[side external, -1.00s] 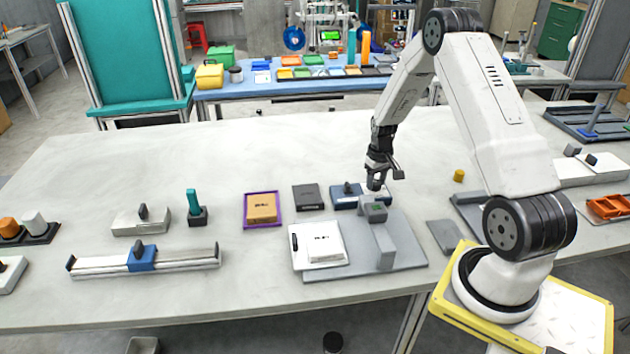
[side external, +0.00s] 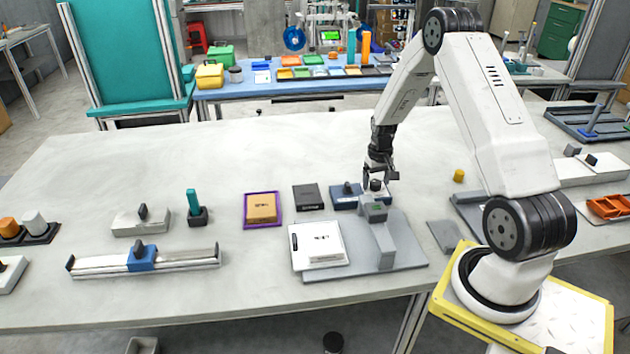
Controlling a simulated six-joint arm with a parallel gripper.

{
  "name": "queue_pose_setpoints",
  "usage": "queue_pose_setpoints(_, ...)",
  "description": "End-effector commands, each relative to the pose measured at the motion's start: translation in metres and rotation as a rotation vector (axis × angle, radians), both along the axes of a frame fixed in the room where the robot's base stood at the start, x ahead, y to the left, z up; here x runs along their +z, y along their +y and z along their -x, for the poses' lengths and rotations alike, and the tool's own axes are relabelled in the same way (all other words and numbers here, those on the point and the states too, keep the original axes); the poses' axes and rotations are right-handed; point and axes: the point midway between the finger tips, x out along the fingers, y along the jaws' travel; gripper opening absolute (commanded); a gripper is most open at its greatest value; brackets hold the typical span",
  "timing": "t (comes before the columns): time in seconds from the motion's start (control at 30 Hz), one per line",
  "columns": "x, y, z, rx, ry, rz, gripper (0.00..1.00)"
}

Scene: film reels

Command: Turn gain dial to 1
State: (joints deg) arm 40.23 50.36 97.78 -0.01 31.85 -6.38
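My gripper (side external: 381,174) points down just above a small dark round knob (side external: 376,185) on a light housing, at the back of the grey stand. I cannot tell whether the fingers touch the knob, or whether they are open or shut. A blue box with a dark upright knob (side external: 347,188) sits just left of it. Another knob (side external: 143,211) stands on a light grey box (side external: 128,224) at the left. No readable label shows which knob is the gain dial, and no scale marks can be read.
A grey stand with a small green display (side external: 376,207) rises from a grey plate (side external: 405,250) in front of my gripper. A white labelled box (side external: 318,258), a dark box (side external: 308,198) and an orange box (side external: 261,207) lie to the left. The table's back middle is clear.

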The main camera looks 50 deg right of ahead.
Motion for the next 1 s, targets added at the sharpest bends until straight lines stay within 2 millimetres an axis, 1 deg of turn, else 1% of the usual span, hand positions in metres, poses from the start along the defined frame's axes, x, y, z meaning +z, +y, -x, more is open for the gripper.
queue_pose_setpoints(0.27,0.001,0.0,0.0,0.0,0.0,0.0,0.84)
queue_pose_setpoints(0.47,0.012,0.0,0.0,0.0,-0.001,0.001,0.84)
queue_pose_setpoints(0.9,0.062,0.0,0.0,0.0,-0.002,0.002,0.84)
queue_pose_setpoints(1.0,0.07,0.0,0.0,0.0,-0.001,0.001,0.84)
